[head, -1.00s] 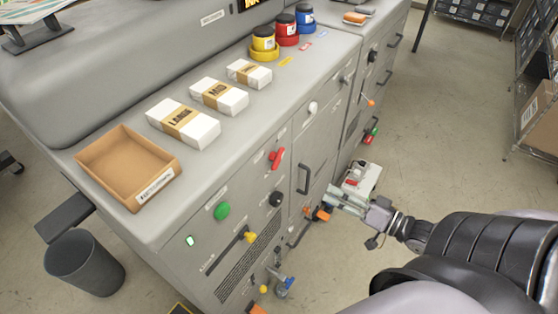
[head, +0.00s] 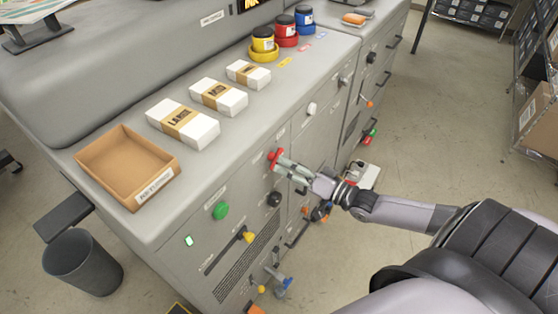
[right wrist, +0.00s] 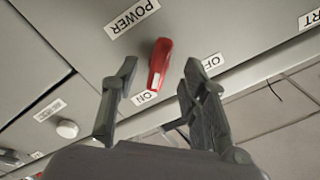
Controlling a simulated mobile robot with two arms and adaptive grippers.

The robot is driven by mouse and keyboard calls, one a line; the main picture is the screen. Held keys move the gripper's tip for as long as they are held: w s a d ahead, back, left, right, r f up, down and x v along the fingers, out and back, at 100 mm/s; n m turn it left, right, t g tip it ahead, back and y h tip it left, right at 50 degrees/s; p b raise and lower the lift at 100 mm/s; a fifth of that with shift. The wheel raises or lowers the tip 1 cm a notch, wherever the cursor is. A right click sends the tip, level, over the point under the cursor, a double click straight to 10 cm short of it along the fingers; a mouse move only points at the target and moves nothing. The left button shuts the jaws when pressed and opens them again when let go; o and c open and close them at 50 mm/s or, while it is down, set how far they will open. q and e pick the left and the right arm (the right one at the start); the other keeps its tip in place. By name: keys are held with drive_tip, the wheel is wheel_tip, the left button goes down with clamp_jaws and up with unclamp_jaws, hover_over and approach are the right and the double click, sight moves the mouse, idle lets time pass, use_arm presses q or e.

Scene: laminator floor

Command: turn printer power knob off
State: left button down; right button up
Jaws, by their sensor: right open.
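The red power knob (head: 275,157) sits on the front panel of the grey printer (head: 165,215). In the right wrist view the red knob (right wrist: 160,63) lies below a POWER label (right wrist: 131,16), and its lower end points toward the ON label (right wrist: 144,97). The OFF label (right wrist: 212,62) is to its right. My right gripper (head: 283,165) is at the knob in the head view. In the right wrist view the open fingers (right wrist: 160,78) stand on both sides of the knob, with visible gaps. My left gripper is out of view.
A green button (head: 221,210), a black knob (head: 274,199) and a yellow-tipped lever (head: 248,237) are nearby on the panel. A white knob (head: 311,109) is to the upper right. A cardboard tray (head: 105,182) and paper packs (head: 183,125) lie on top.

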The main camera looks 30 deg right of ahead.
sight(275, 158)
drive_tip(key=shift+x, duration=1.7)
drive_tip(key=shift+c, duration=0.2)
clamp_jaws()
